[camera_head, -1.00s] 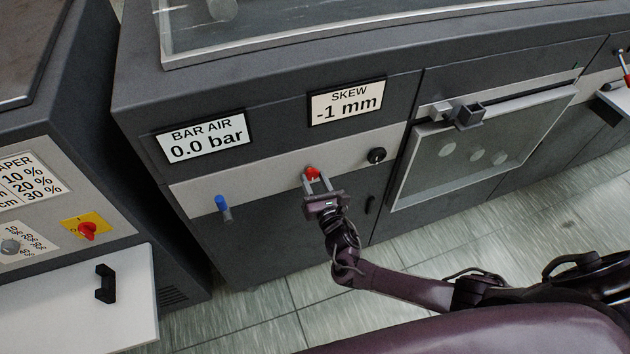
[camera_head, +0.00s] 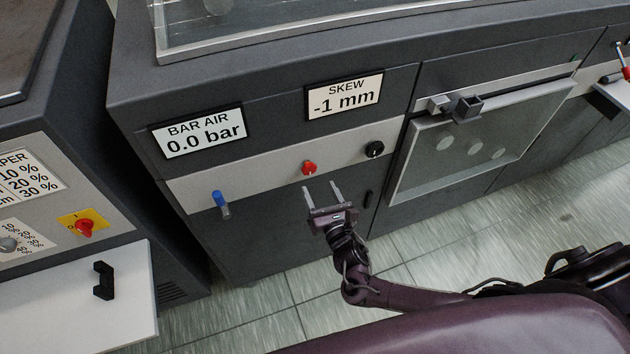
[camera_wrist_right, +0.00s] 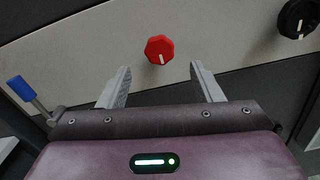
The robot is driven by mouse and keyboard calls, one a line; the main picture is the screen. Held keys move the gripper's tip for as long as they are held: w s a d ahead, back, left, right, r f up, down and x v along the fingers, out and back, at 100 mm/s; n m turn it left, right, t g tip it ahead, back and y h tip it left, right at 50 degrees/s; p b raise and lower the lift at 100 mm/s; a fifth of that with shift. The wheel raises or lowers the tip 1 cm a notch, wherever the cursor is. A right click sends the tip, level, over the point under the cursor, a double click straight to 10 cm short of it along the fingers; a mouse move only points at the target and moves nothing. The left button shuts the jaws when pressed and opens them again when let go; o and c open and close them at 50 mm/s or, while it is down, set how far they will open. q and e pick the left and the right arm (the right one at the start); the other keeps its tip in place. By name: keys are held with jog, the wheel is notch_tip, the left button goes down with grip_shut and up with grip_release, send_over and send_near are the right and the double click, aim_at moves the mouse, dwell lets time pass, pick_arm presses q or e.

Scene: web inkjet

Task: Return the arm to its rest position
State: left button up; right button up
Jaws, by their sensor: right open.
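My right gripper (camera_head: 322,194) is open and empty in front of the dark lower panel of the machine. It sits just below a red knob (camera_head: 309,168) on the light grey strip and is apart from it. In the right wrist view, the two fingers (camera_wrist_right: 160,86) are spread wide with nothing between them, and the red knob (camera_wrist_right: 160,49) shows beyond their tips. My right arm reaches in from the lower right. My left gripper is not in view.
A blue-handled lever (camera_head: 220,203) is left of the red knob, a black knob (camera_head: 374,149) right of it. Displays read BAR AIR 0.0 bar (camera_head: 199,132) and SKEW -1 mm (camera_head: 344,96). A clear-windowed panel (camera_head: 470,150) is at right. Floor (camera_head: 430,255) is open below.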

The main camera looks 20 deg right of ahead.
jog(key=shift+s, duration=1.05)
